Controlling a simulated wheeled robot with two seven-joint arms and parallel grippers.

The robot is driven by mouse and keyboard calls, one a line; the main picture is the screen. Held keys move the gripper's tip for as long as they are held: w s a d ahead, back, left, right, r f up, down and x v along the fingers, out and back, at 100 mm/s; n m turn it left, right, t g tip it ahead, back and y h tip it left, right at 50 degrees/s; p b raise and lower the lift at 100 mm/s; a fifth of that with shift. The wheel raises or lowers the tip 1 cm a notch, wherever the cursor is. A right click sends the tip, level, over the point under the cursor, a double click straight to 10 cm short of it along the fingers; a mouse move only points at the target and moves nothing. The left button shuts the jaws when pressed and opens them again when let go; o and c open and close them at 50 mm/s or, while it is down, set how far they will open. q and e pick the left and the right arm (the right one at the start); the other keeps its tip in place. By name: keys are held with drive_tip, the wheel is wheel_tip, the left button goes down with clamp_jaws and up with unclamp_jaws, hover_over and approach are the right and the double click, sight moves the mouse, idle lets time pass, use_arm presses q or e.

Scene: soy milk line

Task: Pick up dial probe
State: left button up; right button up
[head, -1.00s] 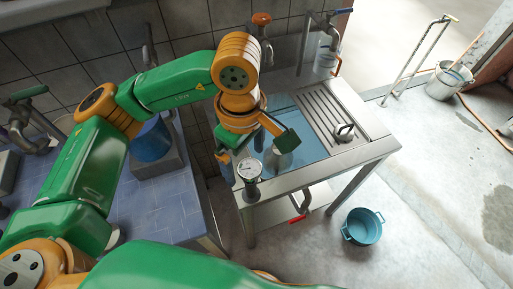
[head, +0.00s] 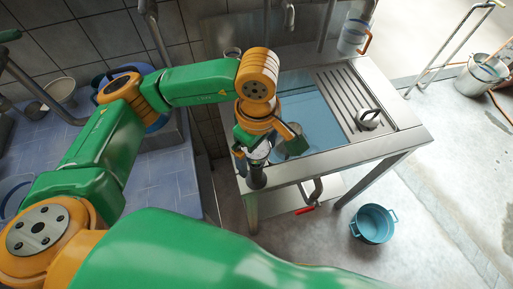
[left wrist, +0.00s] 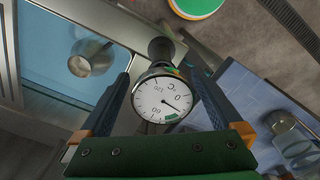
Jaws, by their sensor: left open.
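The dial probe (left wrist: 168,99) has a round white face with a metal rim, marked in °C. In the left wrist view it stands between the two fingers of my left gripper (left wrist: 160,74), which is open around it. A dark cylindrical stand (left wrist: 162,49) shows just beyond the dial. In the head view the probe (head: 258,152) is at the front left corner of the steel sink table, partly hidden by my left gripper (head: 267,150). Whether either finger touches the dial is unclear. My right gripper is not in view.
The steel sink table (head: 345,153) holds a blue basin (head: 312,115) with a metal cup (left wrist: 92,58) in it, and a ribbed drainboard (head: 342,98). A blue-tiled counter (head: 160,180) stands to the left. A teal bucket (head: 373,224) is on the floor.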

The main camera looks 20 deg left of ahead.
use_arm(q)
drive_tip(key=f, duration=0.2)
drive_tip(key=shift+s+a+f+p, duration=0.1)
drive_tip(key=shift+s+f+p, duration=0.2)
drive_tip(key=shift+f+p, duration=0.1)
drive_tip(key=shift+w+f, duration=0.15)
drive_tip(key=shift+f, duration=0.3)
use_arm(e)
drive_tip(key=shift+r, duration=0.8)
use_arm(q)
drive_tip(key=c, duration=1.3)
wheel_tip(320, 180, up, 10)
drive_tip(key=shift+f+b, duration=0.25)
drive_tip(key=shift+b, duration=0.85)
wheel_tip(320, 180, up, 21)
drive_tip(key=p, duration=1.1)
drive_tip(key=shift+f+p, duration=0.2)
drive_tip(key=shift+p, duration=0.2)
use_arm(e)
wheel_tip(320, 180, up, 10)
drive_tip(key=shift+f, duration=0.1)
